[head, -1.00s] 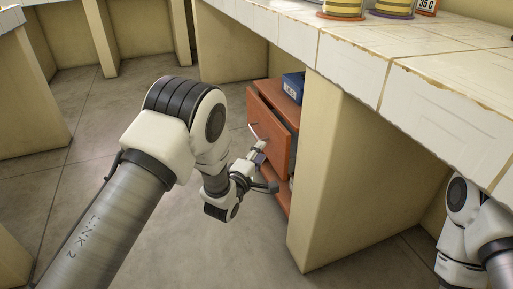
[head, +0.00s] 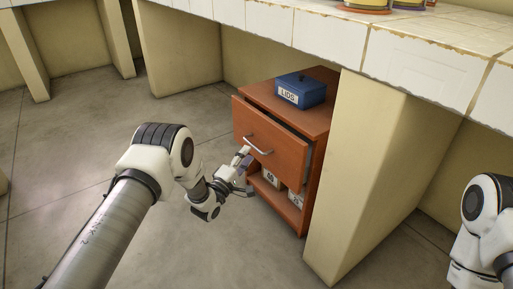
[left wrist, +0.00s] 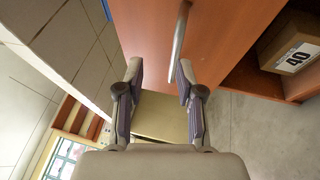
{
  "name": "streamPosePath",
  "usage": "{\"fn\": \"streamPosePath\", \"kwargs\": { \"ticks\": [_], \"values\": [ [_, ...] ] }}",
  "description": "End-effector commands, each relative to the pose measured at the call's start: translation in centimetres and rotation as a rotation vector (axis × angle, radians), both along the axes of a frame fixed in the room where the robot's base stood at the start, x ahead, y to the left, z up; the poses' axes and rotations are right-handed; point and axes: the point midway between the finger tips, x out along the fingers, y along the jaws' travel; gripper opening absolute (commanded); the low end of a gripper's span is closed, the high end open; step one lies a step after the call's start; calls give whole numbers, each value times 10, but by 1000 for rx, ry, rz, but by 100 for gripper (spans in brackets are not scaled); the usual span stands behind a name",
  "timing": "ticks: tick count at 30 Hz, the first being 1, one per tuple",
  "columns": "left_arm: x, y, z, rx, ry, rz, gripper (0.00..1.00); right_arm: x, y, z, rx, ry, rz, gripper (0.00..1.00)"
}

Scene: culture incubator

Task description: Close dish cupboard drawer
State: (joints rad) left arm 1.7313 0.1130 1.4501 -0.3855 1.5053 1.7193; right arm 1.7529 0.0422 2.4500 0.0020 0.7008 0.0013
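The dish cupboard (head: 318,118) is a reddish-brown wooden cabinet under the tiled counter. Its top drawer (head: 260,122) stands partly open, with a dark gap behind its front panel. A silver bar handle (head: 257,145) crosses the drawer front. My left gripper (head: 245,160) is at the lower part of the drawer front, near the handle. In the left wrist view my left gripper (left wrist: 160,75) has its fingers apart with nothing between them; the handle (left wrist: 181,35) lies by the right fingertip. I cannot tell whether they touch. My right gripper is out of view.
A blue box labelled LIDS (head: 301,90) sits on the cupboard top. Boxes, one marked 40 (left wrist: 296,52), sit on the open lower shelf. A beige counter support (head: 370,170) stands close right of the cupboard. Floor to the left is clear.

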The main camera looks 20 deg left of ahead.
Motion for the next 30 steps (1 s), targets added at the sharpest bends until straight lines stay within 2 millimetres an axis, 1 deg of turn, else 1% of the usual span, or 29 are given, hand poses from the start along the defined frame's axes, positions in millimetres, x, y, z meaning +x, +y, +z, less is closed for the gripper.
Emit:
{"fn": "streamPosePath", "kwargs": {
  "ticks": [1, 3, 6, 8, 15, 18, 21, 27, 29, 30],
  "values": [
    [-3, 4, -11, -1, 13, 6, 37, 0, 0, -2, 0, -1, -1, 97],
    [-5, 7, -20, -2, 24, 11, 37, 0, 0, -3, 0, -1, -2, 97],
    [-2, 6, -24, -2, 28, 12, 37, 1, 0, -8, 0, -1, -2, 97],
    [5, 3, -24, -1, 28, 10, 37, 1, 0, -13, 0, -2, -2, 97],
    [49, -9, -18, -1, 26, 10, 37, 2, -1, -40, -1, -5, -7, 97],
    [62, -12, -14, -2, 28, 11, 37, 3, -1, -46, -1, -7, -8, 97],
    [67, -13, -11, -2, 31, 11, 37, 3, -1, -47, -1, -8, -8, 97],
    [68, -13, -9, -2, 31, 11, 37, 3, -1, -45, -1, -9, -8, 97],
    [68, -13, -9, -2, 31, 11, 16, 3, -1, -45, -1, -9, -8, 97],
    [67, -13, -9, -2, 31, 11, 2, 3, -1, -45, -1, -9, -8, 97]
  ]
}}
